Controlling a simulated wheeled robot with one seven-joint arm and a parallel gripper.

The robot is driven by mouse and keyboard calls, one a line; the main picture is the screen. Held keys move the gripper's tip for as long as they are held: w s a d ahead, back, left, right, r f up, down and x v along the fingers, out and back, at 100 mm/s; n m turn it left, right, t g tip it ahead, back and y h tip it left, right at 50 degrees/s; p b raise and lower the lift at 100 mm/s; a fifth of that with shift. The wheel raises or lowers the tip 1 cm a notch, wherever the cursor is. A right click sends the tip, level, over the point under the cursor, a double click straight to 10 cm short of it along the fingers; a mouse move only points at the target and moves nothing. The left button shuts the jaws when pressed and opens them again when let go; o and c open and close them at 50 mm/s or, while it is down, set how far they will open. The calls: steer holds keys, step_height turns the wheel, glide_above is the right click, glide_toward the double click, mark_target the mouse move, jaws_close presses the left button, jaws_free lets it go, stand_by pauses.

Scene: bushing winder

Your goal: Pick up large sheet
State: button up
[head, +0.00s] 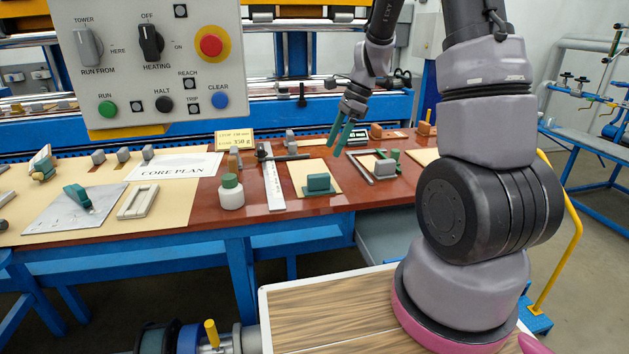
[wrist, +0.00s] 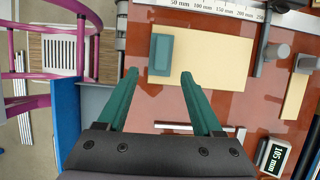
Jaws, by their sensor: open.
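A cream sheet (head: 304,166) lies flat on the red-brown bench top, with a teal block (head: 318,183) on it. In the wrist view this sheet (wrist: 212,62) is the largest of those showing, and the block (wrist: 160,56) sits at its left end. A narrower cream sheet (wrist: 297,88) lies to its right. My gripper (head: 335,150) hangs above the bench behind the sheet in the head view. In the wrist view my gripper (wrist: 158,75) is open and empty, its teal fingertips either side of the block's near edge. Whether they touch anything is unclear.
A digital display (wrist: 277,157) and metal bars lie on the right. A control panel (head: 150,60) hangs at upper left. A blue bench edge (wrist: 66,115) borders the left.

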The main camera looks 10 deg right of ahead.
mark_target(320, 175)
steer(key=x, duration=0.5)
steer(key=shift+w+f, duration=0.1)
steer(key=shift+f, duration=0.3)
steer(key=shift+a+x, duration=0.15)
steer(key=shift+x, duration=1.2)
steer(key=shift+a+x, duration=0.15)
steer(key=shift+x, duration=1.25)
steer(key=shift+w+r, duration=0.1)
steer(key=shift+w, duration=0.05)
steer(key=shift+c, duration=0.3)
jaws_close()
